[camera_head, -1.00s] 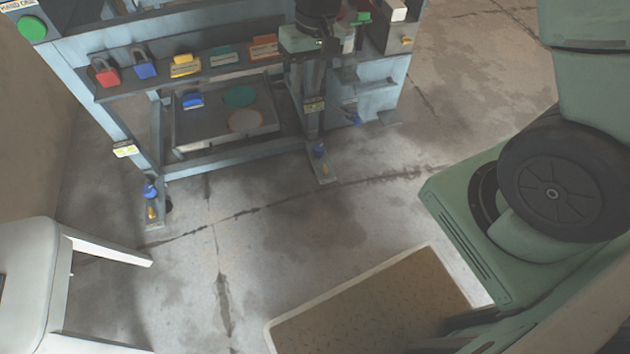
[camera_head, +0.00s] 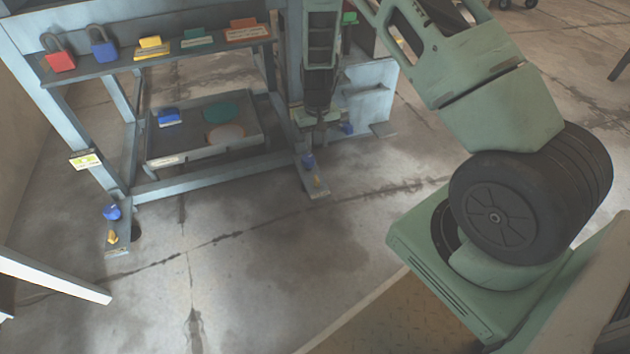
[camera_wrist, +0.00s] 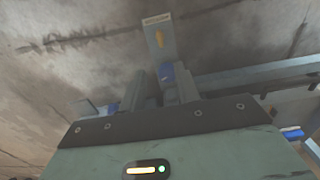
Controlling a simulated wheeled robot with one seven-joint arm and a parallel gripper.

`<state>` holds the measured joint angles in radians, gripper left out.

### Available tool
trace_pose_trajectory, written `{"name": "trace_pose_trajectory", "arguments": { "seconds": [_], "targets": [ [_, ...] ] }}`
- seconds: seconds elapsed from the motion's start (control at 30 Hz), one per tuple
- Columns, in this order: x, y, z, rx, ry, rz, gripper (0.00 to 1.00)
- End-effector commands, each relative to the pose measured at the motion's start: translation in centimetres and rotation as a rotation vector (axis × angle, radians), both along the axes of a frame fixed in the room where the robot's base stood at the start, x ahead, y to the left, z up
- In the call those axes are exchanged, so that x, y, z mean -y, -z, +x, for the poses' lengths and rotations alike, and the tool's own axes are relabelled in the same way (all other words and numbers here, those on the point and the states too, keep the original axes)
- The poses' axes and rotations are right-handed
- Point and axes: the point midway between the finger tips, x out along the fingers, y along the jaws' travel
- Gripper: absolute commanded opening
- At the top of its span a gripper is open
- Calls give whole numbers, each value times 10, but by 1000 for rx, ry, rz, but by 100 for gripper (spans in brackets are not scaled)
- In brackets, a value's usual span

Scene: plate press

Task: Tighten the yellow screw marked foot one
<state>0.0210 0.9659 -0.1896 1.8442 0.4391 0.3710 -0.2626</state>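One yellow screw (camera_head: 112,238) is on the left foot plate (camera_head: 117,252) below a blue knob (camera_head: 112,213). I cannot read which is marked foot one. My gripper (camera_head: 322,140) points down just above and behind the right foot.
A shelf (camera_head: 150,69) with padlocks and coloured tags crosses the frame. A grey tray (camera_head: 190,151) sits below it, behind a low crossbar (camera_head: 215,176). A white piece of furniture (camera_head: 50,277) shows at the lower left. The floor before the feet is clear.

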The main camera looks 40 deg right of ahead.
Motion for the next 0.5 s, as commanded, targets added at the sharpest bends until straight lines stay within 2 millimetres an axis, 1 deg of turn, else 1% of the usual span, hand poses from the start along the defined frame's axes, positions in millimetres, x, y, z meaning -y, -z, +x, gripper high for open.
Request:
{"name": "trace_pose_trajectory", "arguments": {
  "seconds": [0.03, 0.5],
  "targets": [
    [0, 16, -1, -3, 1, 0, 32],
    [0, 114, 0, -2, 1, 2, 32]
  ]
}}
